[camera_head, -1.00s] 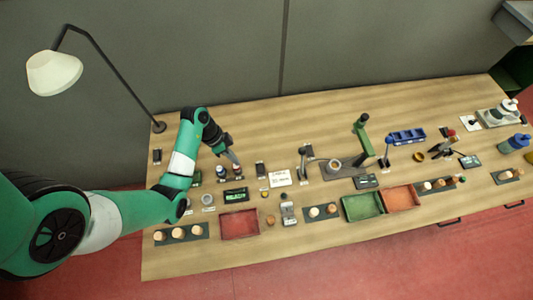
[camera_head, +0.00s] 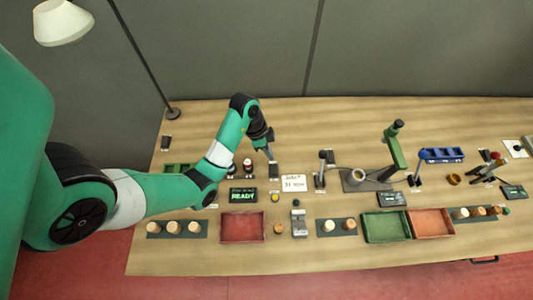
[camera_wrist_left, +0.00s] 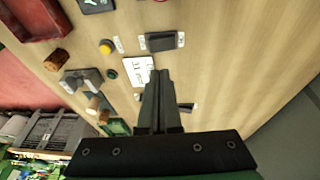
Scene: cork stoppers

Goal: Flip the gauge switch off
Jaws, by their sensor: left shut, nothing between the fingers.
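My left gripper (camera_head: 271,158) is shut and empty, pointing down at the back of the bench, left of the small white sign (camera_head: 293,183). In the left wrist view its closed fingers (camera_wrist_left: 158,82) stand near a dark rocker switch (camera_wrist_left: 160,41) with white labels at both ends. A clear space shows between fingertips and switch in that picture; I cannot tell the height gap. A grey gauge-like device (camera_head: 299,222) stands in front of the sign.
A yellow button (camera_head: 275,198) and a green "READY" display (camera_head: 243,196) lie near the gripper. A red tray (camera_head: 242,227) is in front. A dark upright lever (camera_head: 320,170) stands to the right of the sign.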

